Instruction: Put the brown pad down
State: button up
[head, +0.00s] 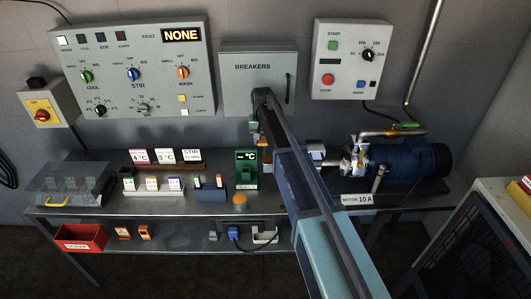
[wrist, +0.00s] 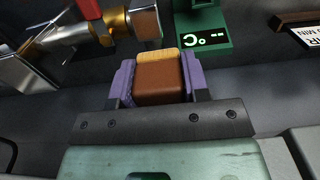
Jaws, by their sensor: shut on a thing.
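My gripper (wrist: 157,75) is shut on the brown pad (wrist: 160,84), a small brown block with a tan strip along its far edge. The purple fingers press its left and right sides in the wrist view. In the head view my gripper (head: 257,130) is in front of the lower part of the breaker box, above the back of the bench (head: 335,207). My arm hides much of this spot. The pad looks held up off the bench; I cannot tell how high.
A green meter (head: 246,168) stands just below my gripper in the head view. A brass valve (wrist: 90,38) and a blue motor (head: 405,165) are close by. A bare bench strip lies along the front.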

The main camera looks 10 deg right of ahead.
send_over(266, 205)
notch_tip(266, 205, down, 21)
jog(key=b, duration=2.1)
jog(key=shift+r+p, duration=0.3)
jog(key=shift+f, duration=0.25)
jog(key=o, duration=0.8)
jog(key=shift+o, duration=0.2)
